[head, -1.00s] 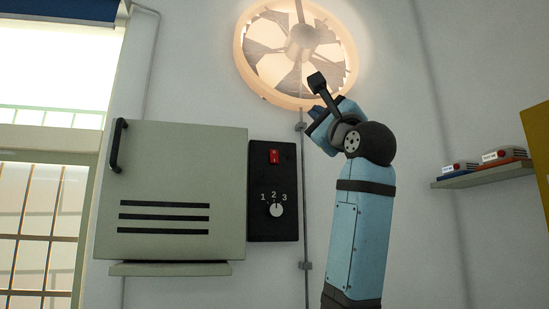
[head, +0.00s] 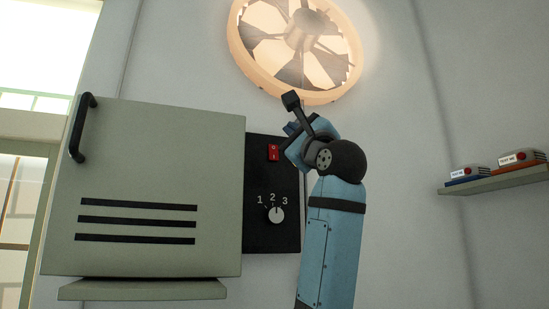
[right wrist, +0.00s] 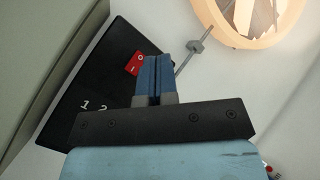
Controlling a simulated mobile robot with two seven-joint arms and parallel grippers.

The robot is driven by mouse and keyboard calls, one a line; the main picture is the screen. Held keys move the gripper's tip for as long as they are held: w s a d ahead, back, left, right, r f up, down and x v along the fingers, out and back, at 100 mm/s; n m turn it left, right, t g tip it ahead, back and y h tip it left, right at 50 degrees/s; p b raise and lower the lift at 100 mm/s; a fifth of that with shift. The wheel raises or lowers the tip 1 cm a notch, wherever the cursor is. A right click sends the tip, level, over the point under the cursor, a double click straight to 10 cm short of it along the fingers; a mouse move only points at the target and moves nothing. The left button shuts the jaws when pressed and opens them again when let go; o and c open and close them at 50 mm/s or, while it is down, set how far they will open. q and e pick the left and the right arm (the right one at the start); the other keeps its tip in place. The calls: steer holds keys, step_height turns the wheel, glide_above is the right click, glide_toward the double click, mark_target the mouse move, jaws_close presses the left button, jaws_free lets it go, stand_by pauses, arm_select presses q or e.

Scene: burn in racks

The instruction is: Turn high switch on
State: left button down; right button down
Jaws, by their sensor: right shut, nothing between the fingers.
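The red rocker switch (head: 273,152) is high on a black control panel (head: 262,237) on the wall. It also shows in the right wrist view (right wrist: 135,65), just left of the fingertips and partly covered by them. My right gripper (right wrist: 155,62) is shut and empty, with its blue fingers together, pointing at the panel beside the switch. In the head view my right gripper (head: 288,128) is mostly hidden by its own wrist, just right of the switch. I cannot tell whether it touches the switch. My left gripper is not in view.
A numbered dial (head: 276,215) is lower on the panel. A grey cabinet (head: 150,165) with a black handle (head: 80,125) stands out from the wall at left. A round lit fan (head: 300,45) is above. A shelf (head: 495,181) with small boxes is at right.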

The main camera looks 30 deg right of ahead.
steer(key=p, duration=0.1)
glide_toward(269, 146)
step_height(269, 146, up, 4)
steer(key=w, duration=0.2)
steer(key=shift+w+f, duration=0.25)
steer(key=shift+w, duration=0.35)
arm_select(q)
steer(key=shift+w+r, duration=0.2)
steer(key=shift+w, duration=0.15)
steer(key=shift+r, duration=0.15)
arm_select(e)
steer(key=shift+d, duration=0.1)
stand_by(0.6)
steer(key=shift+w, duration=0.4)
